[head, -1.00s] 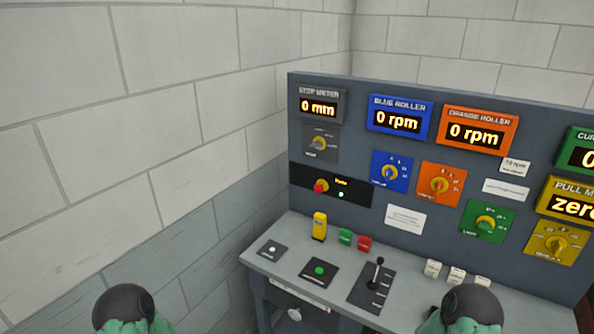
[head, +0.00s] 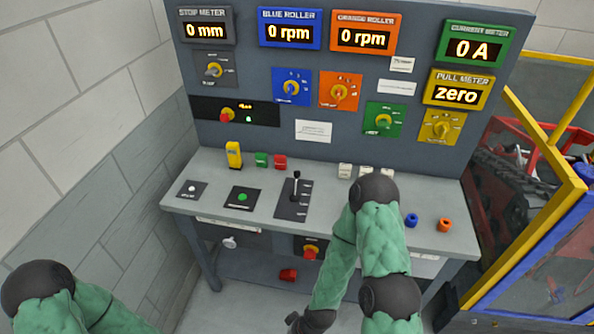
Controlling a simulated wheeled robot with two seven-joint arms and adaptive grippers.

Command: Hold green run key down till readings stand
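The green run key (head: 242,197) is a round green button on a black plate at the left of the console's desk. Nothing touches it. The readings above are the stop meter (head: 206,29) at 0 mm, the blue roller (head: 289,33) and orange roller (head: 362,37) at 0 rpm, the current meter (head: 472,49) at 0 A and the pull meter (head: 457,94) at zero. My green-sleeved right arm bends in front of the desk; its dark lower end meets the bottom edge. My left arm is at the lower left. Neither gripper shows clearly.
On the desk are a plate with a white button (head: 192,188), a yellow block (head: 233,154), a black lever (head: 296,186) and blue (head: 411,220) and orange (head: 445,224) pieces. A yellow-framed barrier (head: 535,230) stands right. A wall is close on the left.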

